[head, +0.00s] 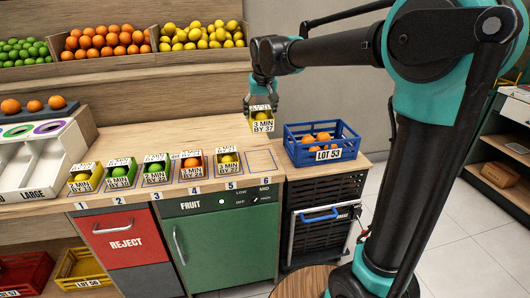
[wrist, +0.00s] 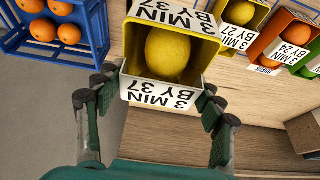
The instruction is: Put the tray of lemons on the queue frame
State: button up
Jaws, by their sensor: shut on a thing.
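My gripper (head: 262,95) is shut on a small yellow tray (head: 262,123) labelled "3 MIN BY 37" and holds it above the right part of the counter. In the wrist view the held tray (wrist: 163,94) sits between my gripper's fingers (wrist: 160,83), with one lemon (wrist: 168,53) clearly visible inside. The queue frame (head: 259,161) is a row of outlined places numbered 1 to 6 on the counter. Place 6 is empty, below the held tray. Places 1 to 5 hold small fruit trays, including a lemon tray (head: 228,166) at place 5.
Place 4 holds an orange tray (head: 190,171). Bins of limes, oranges and lemons line the shelf behind. A white sorter (head: 40,160) stands at left. The counter's back strip is clear.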

aim_at(263, 128)
notch_tip(263, 128, down, 15)
jog(key=shift+f, duration=0.2)
dwell(0.3)
jog(key=shift+f, duration=0.15)
jog(key=o, duration=1.3)
jog(key=v, duration=1.2)
jog(key=shift+s, duration=0.1)
jog(key=s+d+f+m, duration=0.1)
jog(key=s+d+f, duration=0.3)
jog(key=d, duration=0.3)
jog(key=s+d+f+m, duration=0.1)
jog(key=s+d+f, duration=0.3)
jog(key=d, duration=0.3)
jog(key=s+d+f, duration=0.5)
jog(key=s, duration=0.2)
jog(key=s+d+f+m+h, duration=0.1)
jog(key=s+d+f, duration=0.4)
jog(key=s, duration=0.3)
jog(key=shift+d+f, duration=0.35)
jog(key=shift+f, duration=0.05)
